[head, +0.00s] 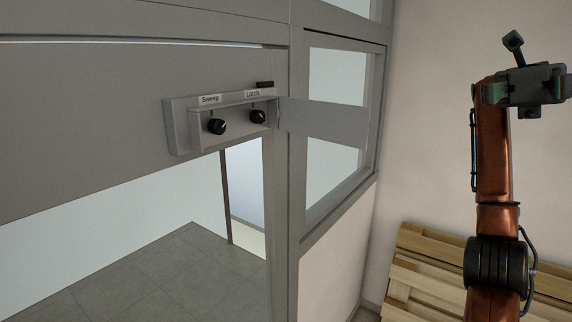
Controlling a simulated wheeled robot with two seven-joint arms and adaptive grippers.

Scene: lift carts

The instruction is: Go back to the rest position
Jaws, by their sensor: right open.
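My right arm rises along the right edge of the head view, with its dark right gripper (524,84) at the top, held up in front of the bare wall. The gripper is open, and I see nothing between its fingers. It is well apart from the grey door closer box (181,128) on the door. That box carries two black knobs, one under the label Sweep (216,127) and one under the label Latch (258,117). My left gripper is out of view.
A grey door frame (284,230) with glass panes stands at the left and centre. A flat grey plate (325,121) sticks out to the right of the box. Wooden pallets (420,268) lie by the wall at lower right, partly behind my arm.

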